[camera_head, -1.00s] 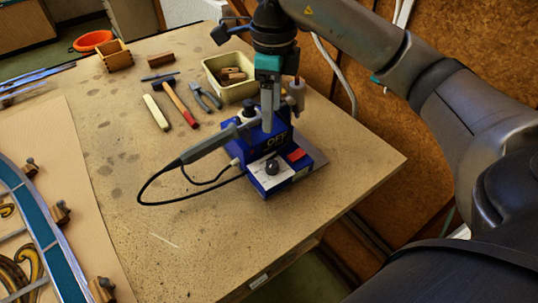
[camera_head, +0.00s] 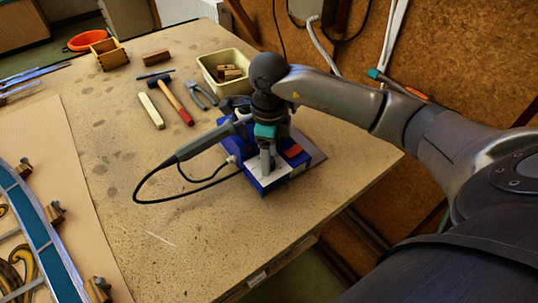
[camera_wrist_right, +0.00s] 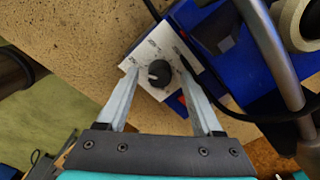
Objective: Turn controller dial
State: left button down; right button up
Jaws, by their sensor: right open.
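The blue controller (camera_head: 262,186) stands near the right edge of the workbench, with a white front plate and a red switch (camera_head: 293,151). The black dial (camera_wrist_right: 159,73) sits on the white plate (camera_wrist_right: 149,48) in the right wrist view. My right gripper (camera_wrist_right: 159,62) is open, with one finger on each side of the dial and a gap on both sides. In the head view the right gripper (camera_head: 267,166) comes down over the controller and hides the dial. A soldering iron (camera_head: 205,145) lies in its holder on the controller, its black cable looping left. My left gripper is not in view.
A hammer (camera_head: 172,98), pliers (camera_head: 202,93) and a cream tray with wood blocks (camera_head: 208,68) lie behind the controller. The leaded panel (camera_head: 42,238) is at the left. The middle of the bench is clear.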

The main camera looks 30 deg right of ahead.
jog(key=shift+f, duration=0.15)
grip_shut()
dwell(0.5)
